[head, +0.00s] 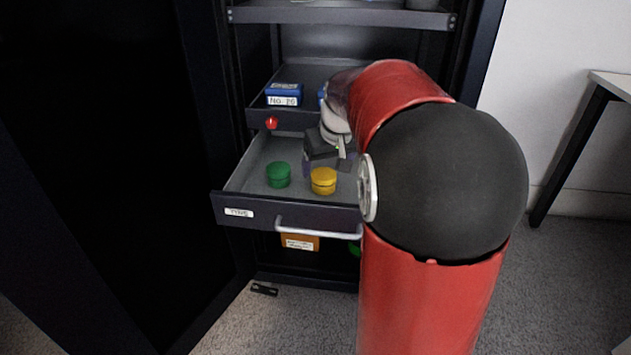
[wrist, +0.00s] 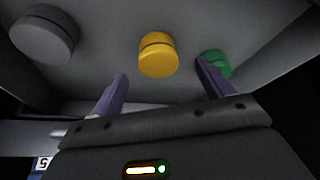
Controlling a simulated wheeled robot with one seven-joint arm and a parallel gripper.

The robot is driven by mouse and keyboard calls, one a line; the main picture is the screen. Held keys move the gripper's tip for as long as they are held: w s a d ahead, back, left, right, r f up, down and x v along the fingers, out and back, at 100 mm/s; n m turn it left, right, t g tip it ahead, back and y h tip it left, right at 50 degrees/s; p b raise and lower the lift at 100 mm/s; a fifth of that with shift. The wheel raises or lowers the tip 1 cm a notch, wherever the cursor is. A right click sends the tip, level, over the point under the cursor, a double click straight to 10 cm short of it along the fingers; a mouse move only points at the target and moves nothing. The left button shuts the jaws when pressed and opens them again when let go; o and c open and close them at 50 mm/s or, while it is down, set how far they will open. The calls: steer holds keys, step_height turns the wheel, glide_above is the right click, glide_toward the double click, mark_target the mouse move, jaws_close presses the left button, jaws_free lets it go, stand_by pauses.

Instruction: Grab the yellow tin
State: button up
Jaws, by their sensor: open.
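The yellow tin (head: 323,181) is a short round tin standing in the open drawer (head: 236,201), near its front. In the wrist view the yellow tin (wrist: 157,55) lies ahead of my gripper (wrist: 162,82), between the lines of its two purple fingers but beyond their tips. My gripper is open with nothing between the fingers. In the head view my gripper (head: 330,165) is just behind the yellow tin, partly hidden by my arm. A green tin (head: 278,175) stands left of the yellow one; in the wrist view the green tin (wrist: 217,63) is partly behind the right finger.
A grey tin (wrist: 44,33) stands in the drawer on the other side of the yellow tin. A blue box (head: 284,94) sits on the shelf above. An orange box (head: 300,242) is below the drawer. The drawer walls and front handle (head: 318,231) border the space.

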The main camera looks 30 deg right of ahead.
mark_target(325, 175)
steer(key=x, duration=0.6)
steer(key=shift+w+d+b, duration=0.1)
steer(key=shift+d+b, duration=0.1)
steer(key=shift+b, duration=0.15)
steer(key=shift+c, duration=0.5)
steer(key=c, duration=0.9)
steer(key=shift+c, duration=0.6)
steer(key=shift+r, duration=0.1)
